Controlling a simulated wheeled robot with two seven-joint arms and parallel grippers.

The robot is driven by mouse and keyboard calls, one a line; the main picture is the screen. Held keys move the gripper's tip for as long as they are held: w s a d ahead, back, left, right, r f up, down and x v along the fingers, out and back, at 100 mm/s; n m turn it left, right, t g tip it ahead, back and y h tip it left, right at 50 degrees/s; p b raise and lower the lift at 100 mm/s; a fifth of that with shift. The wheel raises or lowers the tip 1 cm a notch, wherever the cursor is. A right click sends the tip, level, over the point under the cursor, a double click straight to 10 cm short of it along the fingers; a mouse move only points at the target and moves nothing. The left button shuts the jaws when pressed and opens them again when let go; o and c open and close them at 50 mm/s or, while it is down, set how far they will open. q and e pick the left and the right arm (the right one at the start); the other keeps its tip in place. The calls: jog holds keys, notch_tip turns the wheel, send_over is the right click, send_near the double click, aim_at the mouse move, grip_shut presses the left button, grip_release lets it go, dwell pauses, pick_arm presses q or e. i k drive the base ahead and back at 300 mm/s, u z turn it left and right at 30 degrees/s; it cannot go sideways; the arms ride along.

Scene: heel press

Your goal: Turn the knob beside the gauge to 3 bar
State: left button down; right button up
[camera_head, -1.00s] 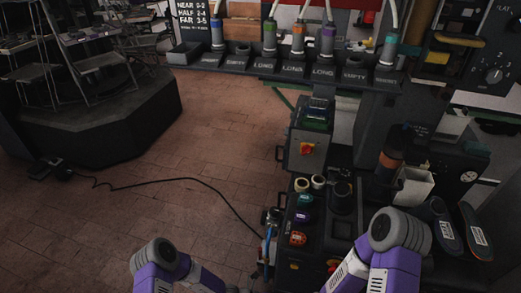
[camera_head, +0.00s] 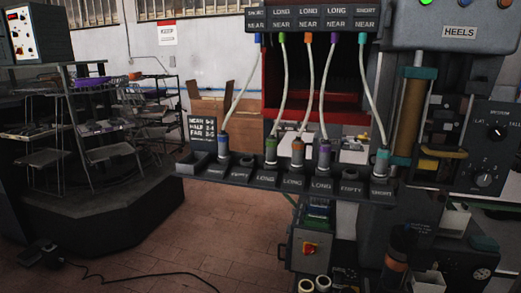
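I cannot tell which knob is meant, nor read a bar value on either. Neither of my grippers shows in the view.
A dark rack (camera_head: 265,178) with hoses in labelled sockets crosses the middle. A sign (camera_head: 203,132) lists near, half and far ranges. The grey machine marked HEELS (camera_head: 459,32) stands at the right. Shelves (camera_head: 113,155) stand on a dark platform at left. Brick floor is open at lower centre.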

aim_at(446, 271)
jog(key=z, duration=2.1)
jog(key=i, duration=0.3)
jog(key=u, duration=0.65)
